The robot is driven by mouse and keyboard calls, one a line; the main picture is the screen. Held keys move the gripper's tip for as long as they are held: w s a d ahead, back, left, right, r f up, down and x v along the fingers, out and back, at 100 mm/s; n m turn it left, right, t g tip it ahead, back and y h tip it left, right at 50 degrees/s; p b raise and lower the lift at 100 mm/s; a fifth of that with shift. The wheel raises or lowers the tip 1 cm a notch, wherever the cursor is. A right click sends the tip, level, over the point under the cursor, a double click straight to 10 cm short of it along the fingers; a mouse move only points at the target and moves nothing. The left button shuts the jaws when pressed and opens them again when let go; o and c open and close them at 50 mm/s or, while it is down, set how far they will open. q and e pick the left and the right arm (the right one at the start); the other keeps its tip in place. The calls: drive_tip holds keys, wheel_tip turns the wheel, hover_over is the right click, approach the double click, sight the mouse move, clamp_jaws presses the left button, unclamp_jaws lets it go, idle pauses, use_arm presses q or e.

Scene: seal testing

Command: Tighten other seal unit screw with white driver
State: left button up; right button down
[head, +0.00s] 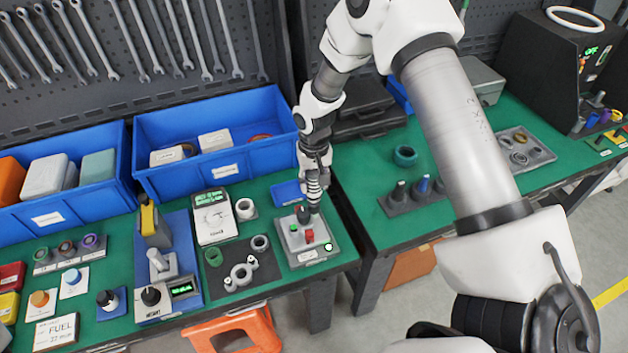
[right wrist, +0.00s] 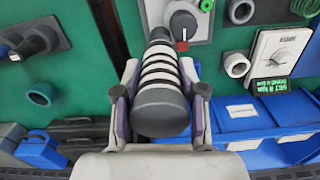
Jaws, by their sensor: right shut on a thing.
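My right gripper (head: 315,160) points down and is shut on the white driver (head: 314,187), which has white and dark grey bands. In the right wrist view, the driver (right wrist: 163,95) sits between both fingers of the gripper (right wrist: 160,75). Its tip is hidden behind the handle. The driver is over the back of a grey box (head: 322,253) with a dark knob, a red switch and green buttons. Whether it touches the box cannot be told. A metal two-lobed part (head: 240,275), possibly the seal unit, lies left of it; its screws are too small to make out. My left gripper is not in view.
A black mat (head: 262,284) lies under the metal part, with rings on it. A white dial meter (head: 211,216) and a press stand (head: 160,262) are further left. Blue bins (head: 215,122) line the back. A tool holder (head: 415,203) stands on the right table, across a gap.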

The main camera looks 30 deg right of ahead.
drive_tip(key=shift+w+r+p, duration=0.1)
drive_tip(key=shift+r+p, duration=0.5)
drive_tip(key=shift+r, duration=0.15)
drive_tip(key=shift+r+p, duration=1.35)
drive_tip(key=shift+r, duration=0.45)
drive_tip(key=shift+f, duration=0.1)
